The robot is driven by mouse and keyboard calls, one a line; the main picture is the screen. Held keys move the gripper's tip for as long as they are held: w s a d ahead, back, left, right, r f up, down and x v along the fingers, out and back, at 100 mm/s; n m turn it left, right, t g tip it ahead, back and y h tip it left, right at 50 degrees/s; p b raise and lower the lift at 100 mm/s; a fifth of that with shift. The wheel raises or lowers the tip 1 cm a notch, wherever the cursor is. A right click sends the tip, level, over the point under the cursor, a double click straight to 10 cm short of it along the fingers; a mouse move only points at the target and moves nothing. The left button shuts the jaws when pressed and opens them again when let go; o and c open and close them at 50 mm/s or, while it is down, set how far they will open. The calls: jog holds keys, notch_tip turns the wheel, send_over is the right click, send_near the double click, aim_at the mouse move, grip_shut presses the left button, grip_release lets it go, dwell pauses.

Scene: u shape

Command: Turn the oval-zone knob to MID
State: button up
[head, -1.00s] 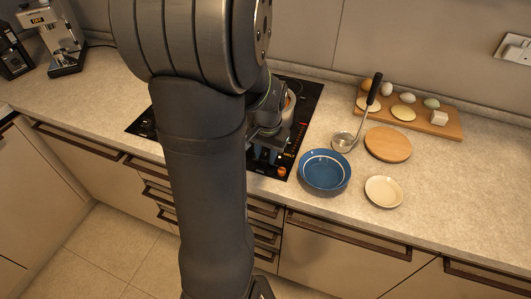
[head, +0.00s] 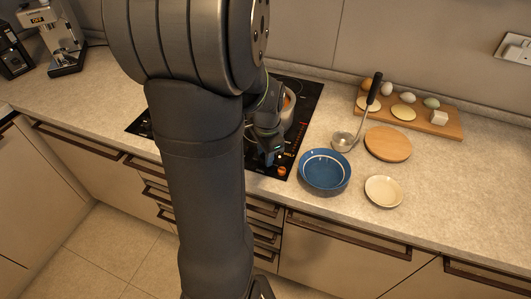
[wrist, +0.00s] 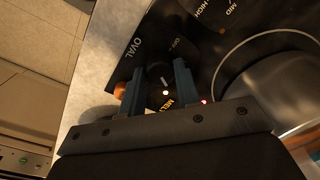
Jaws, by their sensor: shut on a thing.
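The dark oval-zone knob (wrist: 160,80) sits between my gripper's two blue fingers in the wrist view, beside the printed word OVAL (wrist: 133,48). My gripper (wrist: 158,88) is shut on this knob, a finger on either side. A short white mark shows on the knob, and the orange lettering MELT (wrist: 166,104) is close to it, partly hidden by my gripper. In the head view my gripper (head: 270,156) is low at the front right of the black hob (head: 312,92); the knob is hidden there.
A pot (wrist: 285,92) stands on the hob close by. Another dial's lettering, MID and HIGH, shows at the wrist view's top. An orange round thing (head: 282,171) is beside my gripper. A blue bowl (head: 325,184), ladle (head: 345,141) and small plate (head: 384,191) lie to the right.

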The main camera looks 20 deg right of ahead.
dwell(0.4)
jog(key=o, duration=1)
jog(key=shift+c, duration=0.2)
notch_tip(320, 180, up, 17)
jog(key=s, duration=0.1)
jog(key=shift+r, duration=0.2)
jog(key=shift+f, duration=0.1)
jog(key=f, duration=1.1)
jog(key=w+f, duration=0.1)
jog(key=f, duration=0.5)
jog(key=shift+f, duration=0.15)
